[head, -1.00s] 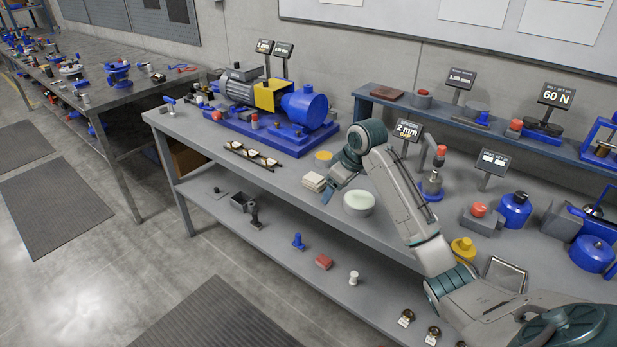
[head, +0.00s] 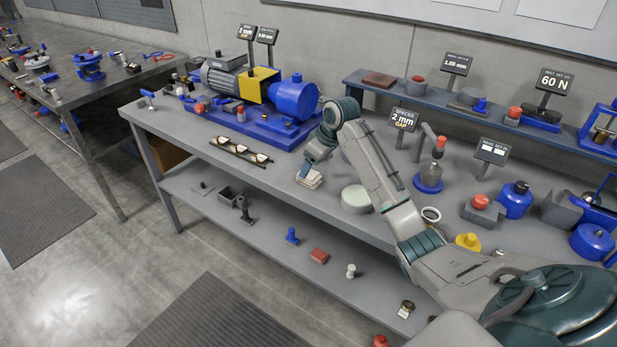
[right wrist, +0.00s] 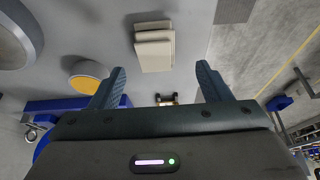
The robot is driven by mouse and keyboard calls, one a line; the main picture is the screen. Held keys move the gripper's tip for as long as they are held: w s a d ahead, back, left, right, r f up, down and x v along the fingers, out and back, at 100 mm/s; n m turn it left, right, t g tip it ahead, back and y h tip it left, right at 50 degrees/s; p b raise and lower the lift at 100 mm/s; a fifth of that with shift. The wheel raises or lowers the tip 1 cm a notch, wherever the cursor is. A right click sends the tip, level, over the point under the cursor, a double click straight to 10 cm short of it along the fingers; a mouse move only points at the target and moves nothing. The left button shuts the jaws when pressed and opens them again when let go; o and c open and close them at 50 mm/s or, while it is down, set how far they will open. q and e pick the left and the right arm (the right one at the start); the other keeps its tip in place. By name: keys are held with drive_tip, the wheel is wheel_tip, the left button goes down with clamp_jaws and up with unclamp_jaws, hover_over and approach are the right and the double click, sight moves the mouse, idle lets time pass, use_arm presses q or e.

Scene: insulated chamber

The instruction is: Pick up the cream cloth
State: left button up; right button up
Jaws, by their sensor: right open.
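The cream cloth (head: 309,181) lies folded in a small stack on the grey workbench, near its front edge. It also shows in the right wrist view (right wrist: 154,48), at the top centre. My right gripper (head: 304,170) is just above the cloth and partly covers it in the head view. In the right wrist view its two fingers (right wrist: 160,69) are spread apart with nothing between them, and the cloth lies beyond the tips, roughly in line with the gap. My left gripper is not in view.
A round pale-topped tub (head: 356,199) stands right of the cloth. A yellow-topped round piece (right wrist: 84,84) is nearby. The blue pump base (head: 260,129) stands behind left, with a rack (head: 240,152) in front of it. The bench front edge is close to the cloth.

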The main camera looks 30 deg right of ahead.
sight(311, 175)
drive_tip(key=x, duration=0.1)
drive_tip(key=p+x, duration=0.1)
drive_tip(key=x, duration=0.1)
drive_tip(key=shift+w+d+f, duration=0.1)
drive_tip(key=shift+d+f, duration=0.1)
drive_tip(key=shift+f, duration=0.05)
drive_tip(key=shift+w+f, duration=0.2)
drive_tip(key=shift+f, duration=0.25)
drive_tip(key=c, duration=1.1)
drive_tip(key=shift+o, duration=0.2)
drive_tip(key=shift+r, duration=0.15)
drive_tip(key=shift+r+b, duration=0.3)
drive_tip(key=shift+r, duration=0.3)
drive_tip(key=shift+s+a+r+b, duration=0.15)
drive_tip(key=shift+r+b, duration=0.1)
drive_tip(key=shift+r, duration=0.25)
drive_tip(key=shift+s+d+r+b, duration=0.1)
drive_tip(key=shift+r+b, duration=0.1)
drive_tip(key=shift+r, duration=0.3)
drive_tip(key=s+a+b, duration=0.1)
drive_tip(key=s+a, duration=0.2)
drive_tip(key=s, duration=0.4)
drive_tip(key=s+a+r+b, duration=0.1)
drive_tip(key=s+a, duration=0.3)
drive_tip(key=s, duration=0.3)
drive_tip(key=shift+r, duration=0.3)
drive_tip(key=shift+a, duration=0.1)
